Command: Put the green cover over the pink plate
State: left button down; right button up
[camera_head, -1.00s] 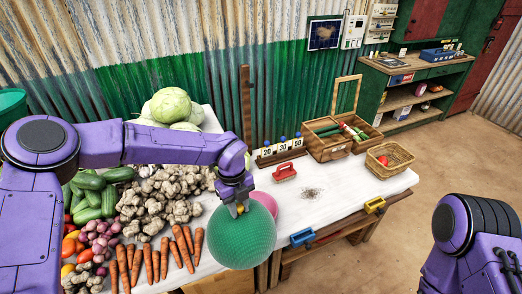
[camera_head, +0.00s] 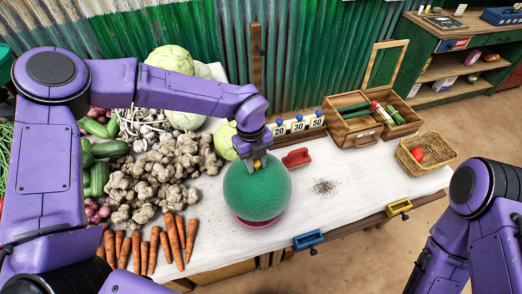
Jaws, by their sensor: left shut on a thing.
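The green cover (camera_head: 257,190) is a textured dome. My left gripper (camera_head: 257,163) is shut on the knob at its top. The cover is over the pink plate (camera_head: 254,222), whose front rim shows as a pink band below the dome's lower edge. The rest of the plate is hidden under the cover. I cannot tell whether the cover rests on the plate or hangs just above it. My right arm (camera_head: 470,215) is at the right edge; its gripper is not in view.
Carrots (camera_head: 172,240) and ginger roots (camera_head: 160,175) lie left of the cover. A red brush (camera_head: 296,158) is behind it to the right, near dark crumbs (camera_head: 325,187). A wicker basket (camera_head: 426,152) and a wooden crate (camera_head: 353,124) stand further right. The right front tabletop is mostly clear.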

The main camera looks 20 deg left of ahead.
aim_at(253, 179)
pick_arm(q)
jog(key=s, duration=0.1)
jog(key=s+f+b, duration=0.1)
jog(key=s, duration=0.1)
jog(key=shift+f, duration=0.3)
jog(key=w+f+b, duration=0.1)
jog(key=f, duration=0.1)
jog(key=w+f+b, duration=0.1)
jog(key=w+f, duration=0.1)
jog(key=shift+w, duration=0.15)
jog(key=shift+w+f, duration=0.1)
jog(key=shift+f, duration=0.2)
jog(key=shift+s+f+b, duration=0.35)
jog(key=shift+s+b, duration=0.3)
jog(key=shift+s+f, duration=0.2)
jog(key=shift+f, duration=0.05)
jog(key=f+b, duration=0.2)
jog(key=f, duration=0.1)
jog(key=f+b, duration=0.1)
jog(key=f, duration=0.1)
jog(key=shift+w+f+b, duration=0.1)
jog(key=shift+w+b, duration=0.3)
pick_arm(e)
notch_tip(253, 179, down, 8)
jog(key=s, duration=0.2)
jog(key=shift+s+f, duration=0.15)
pick_arm(q)
jog(key=shift+s, duration=0.1)
pick_arm(e)
jog(key=shift+s, duration=0.1)
